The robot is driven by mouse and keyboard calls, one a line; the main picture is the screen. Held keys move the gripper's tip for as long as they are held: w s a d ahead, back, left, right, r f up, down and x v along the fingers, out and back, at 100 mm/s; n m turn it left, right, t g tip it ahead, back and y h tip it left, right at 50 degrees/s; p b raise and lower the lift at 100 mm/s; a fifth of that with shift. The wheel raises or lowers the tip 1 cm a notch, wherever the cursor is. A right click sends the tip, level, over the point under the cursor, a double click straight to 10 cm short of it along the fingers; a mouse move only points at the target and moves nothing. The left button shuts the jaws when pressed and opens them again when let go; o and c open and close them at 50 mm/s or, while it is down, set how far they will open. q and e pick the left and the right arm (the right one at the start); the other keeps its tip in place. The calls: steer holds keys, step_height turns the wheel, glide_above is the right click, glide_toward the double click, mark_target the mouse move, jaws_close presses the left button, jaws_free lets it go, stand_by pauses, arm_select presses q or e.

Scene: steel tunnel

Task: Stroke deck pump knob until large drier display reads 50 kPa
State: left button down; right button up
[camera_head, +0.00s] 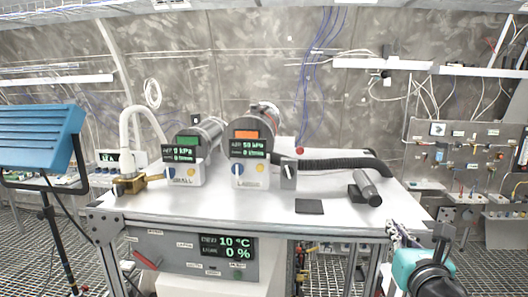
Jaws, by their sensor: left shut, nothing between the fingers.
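The large drier (262,125) lies on the deck, right of a smaller drier (205,140). Its display (249,149) has an orange top band and seems to read 50 kPa, though the last digit is small and unclear. A grey cylindrical handle on a black base, apparently the deck pump knob (369,190), stands at the deck's right side.
The small drier's display (184,149) seems to read 0 kPa. A lower panel (226,247) reads 10 °C and 0 %. A black hose (335,164) crosses behind the knob, and a black pad (309,206) lies left of it. A blue lamp (40,137) stands at left.

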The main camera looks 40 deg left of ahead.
stand_by(0.9)
arm_select(q)
steer(key=s+a+f+n+g+h, duration=0.25)
steer(key=s+a+f+n, duration=0.2)
steer(key=f+n, duration=0.35)
steer(key=s+a+f+n+g+h, duration=0.1)
steer(key=s+a+f+n+g, duration=0.35)
steer(key=f, duration=0.65)
steer(key=s+d+f+n+h, duration=0.2)
steer(key=s+f+n+h, duration=0.1)
steer(key=s+f+n, duration=0.4)
steer(key=s+d+f+n+h, duration=0.35)
steer(key=f+n, duration=0.35)
steer(key=n, duration=0.3)
step_height(320, 180, down, 33)
steer(key=b, duration=3.3)
steer(key=shift+s+a+r, duration=0.2)
steer(key=shift+a, duration=0.1)
